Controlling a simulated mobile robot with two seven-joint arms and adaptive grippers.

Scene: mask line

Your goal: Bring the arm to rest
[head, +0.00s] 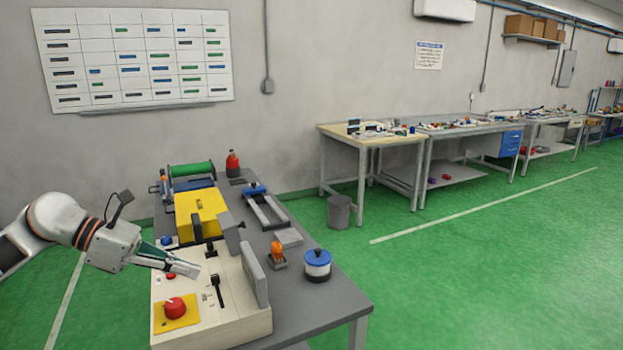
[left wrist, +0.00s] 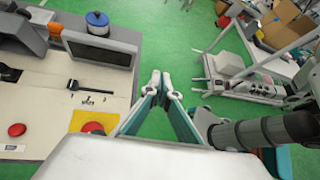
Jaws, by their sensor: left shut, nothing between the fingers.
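My left arm comes in from the left in the head view. Its gripper (head: 194,269) is shut and empty, over the left side of the cream control box (head: 240,325) on the grey bench. In the left wrist view the gripper's fingers (left wrist: 166,76) come together at the tips with nothing between them, over green floor beside the control box (left wrist: 40,118). The box carries a red knob on a yellow plate (head: 176,309), a black lever (head: 217,291) and an upright grey panel (head: 254,274). My right gripper cannot be made out.
On the grey bench (head: 335,298) stand a yellow machine block (head: 201,213), a blue-lidded pot (head: 317,265), an orange-topped piece (head: 277,252) and a red bottle (head: 233,163). A grey bin (head: 339,212) stands beyond it. The green floor at right is open.

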